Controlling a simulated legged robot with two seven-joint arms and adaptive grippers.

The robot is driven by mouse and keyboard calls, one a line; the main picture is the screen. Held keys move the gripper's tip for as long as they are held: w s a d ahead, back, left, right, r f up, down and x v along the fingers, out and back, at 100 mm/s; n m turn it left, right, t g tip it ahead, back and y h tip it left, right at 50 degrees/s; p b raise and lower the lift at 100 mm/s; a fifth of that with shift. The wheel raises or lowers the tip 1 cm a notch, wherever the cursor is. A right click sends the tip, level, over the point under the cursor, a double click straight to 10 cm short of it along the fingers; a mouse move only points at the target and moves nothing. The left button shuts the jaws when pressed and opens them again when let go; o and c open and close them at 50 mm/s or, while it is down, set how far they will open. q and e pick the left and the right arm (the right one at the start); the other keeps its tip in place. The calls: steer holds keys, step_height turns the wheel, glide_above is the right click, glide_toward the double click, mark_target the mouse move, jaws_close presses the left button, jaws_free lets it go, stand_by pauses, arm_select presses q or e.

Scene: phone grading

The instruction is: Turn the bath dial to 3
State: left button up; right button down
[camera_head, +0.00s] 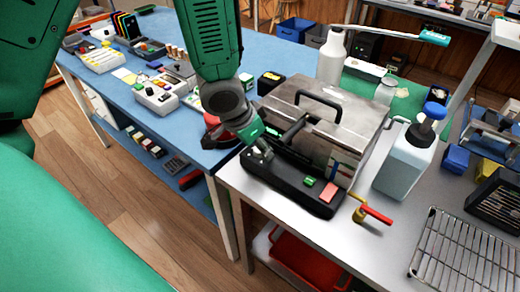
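The bath (325,115) is a steel box with a black handle on its lid, standing on the near left part of the grey bench. Its black front panel (318,205) carries a green button (309,181) and a red button (328,192). My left gripper (263,153) reaches down to the left end of this panel, close to or touching it. The dial cannot be made out; the gripper may cover it. The fingertips are too small and dark to tell whether they are open or shut. My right gripper is not in view.
A valve with a red handle (376,214) sticks out at the bath's front right. A blue-capped bottle (407,158) and a wire rack (468,252) stand to the right. A white bottle (331,56) stands behind. A blue table (190,125) with several devices adjoins at left.

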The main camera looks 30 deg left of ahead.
arm_select(q)
steer(key=shift+w+f, duration=0.25)
steer(key=shift+f, duration=0.2)
steer(key=shift+a, duration=0.1)
jaws_close()
steer(key=m+p, duration=0.2)
steer(key=p, duration=0.1)
steer(key=m+h+p, duration=0.1)
steer(key=m+p, duration=0.1)
steer(key=p, duration=0.1)
steer(key=m+g+h+p, duration=0.1)
steer(key=m+p, duration=0.1)
steer(key=p, duration=0.2)
steer(key=shift+r, duration=0.25)
steer(key=shift+w+f+m+p, duration=0.15)
steer(key=shift+m+p, duration=0.45)
steer(key=shift+p, duration=0.35)
steer(key=shift+h, duration=0.3)
jaws_free()
